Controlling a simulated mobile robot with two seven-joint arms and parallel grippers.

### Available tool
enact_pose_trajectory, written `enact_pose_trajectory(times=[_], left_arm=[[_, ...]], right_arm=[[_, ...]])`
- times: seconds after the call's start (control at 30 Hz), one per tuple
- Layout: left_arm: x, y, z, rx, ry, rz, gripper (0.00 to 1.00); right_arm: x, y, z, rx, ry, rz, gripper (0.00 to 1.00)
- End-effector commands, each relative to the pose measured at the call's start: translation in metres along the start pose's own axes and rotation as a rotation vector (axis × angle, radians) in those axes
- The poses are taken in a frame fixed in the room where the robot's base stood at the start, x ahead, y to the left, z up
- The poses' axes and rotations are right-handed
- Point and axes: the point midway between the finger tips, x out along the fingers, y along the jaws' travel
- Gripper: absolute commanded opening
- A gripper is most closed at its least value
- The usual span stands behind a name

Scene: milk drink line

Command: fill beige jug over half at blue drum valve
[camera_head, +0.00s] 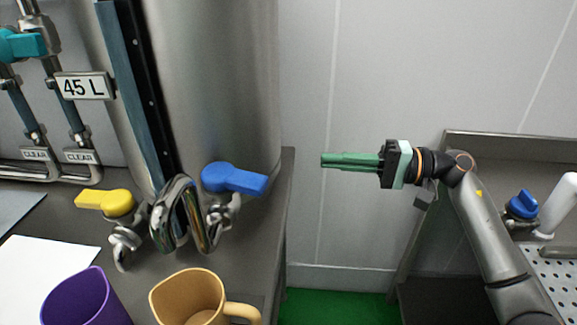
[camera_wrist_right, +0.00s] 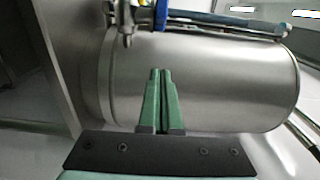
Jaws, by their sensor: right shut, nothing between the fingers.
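The beige jug (camera_head: 188,296) stands at the bottom of the head view, cut off by the frame edge, with its handle to the right. No liquid shows in the part of its inside that I see. The steel drum (camera_head: 222,70) stands behind it. The blue valve handle (camera_head: 235,179) on the drum points right, above a curved metal spout (camera_head: 203,236). No stream shows at the spout. My right gripper (camera_head: 323,160) is shut and empty, right of the blue handle and apart from it. Its closed green fingers (camera_wrist_right: 158,72) also show in the right wrist view. My left gripper is not in view.
A purple jug (camera_head: 83,298) stands left of the beige one. A yellow valve handle (camera_head: 105,202) and white paper (camera_head: 40,270) are at the left. A steel sink unit (camera_head: 520,145) with a blue knob (camera_head: 523,204) is at the right. Free space lies between counter and sink.

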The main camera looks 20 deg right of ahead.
Motion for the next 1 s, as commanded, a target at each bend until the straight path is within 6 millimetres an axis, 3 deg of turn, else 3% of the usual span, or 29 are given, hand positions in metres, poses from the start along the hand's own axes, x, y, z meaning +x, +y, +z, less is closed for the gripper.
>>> enact_pose_trajectory(times=[0.17, 0.37, 0.53, 0.73, 1.0], left_arm=[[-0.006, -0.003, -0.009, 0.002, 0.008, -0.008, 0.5], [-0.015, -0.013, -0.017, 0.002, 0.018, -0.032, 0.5], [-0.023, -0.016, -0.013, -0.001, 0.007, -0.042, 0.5], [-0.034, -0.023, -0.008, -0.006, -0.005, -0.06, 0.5], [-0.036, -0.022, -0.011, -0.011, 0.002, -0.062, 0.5]], right_arm=[[0.021, -0.004, 0.001, 0.0, -0.003, -0.004, 0.0], [0.064, -0.005, 0.001, 0.003, -0.003, -0.005, 0.0], [0.1, -0.005, 0.001, 0.003, -0.003, -0.005, 0.0], [0.106, -0.003, 0.028, 0.003, -0.002, -0.002, 0.0], [0.108, -0.001, 0.039, 0.002, 0.0, -0.001, 0.0]])
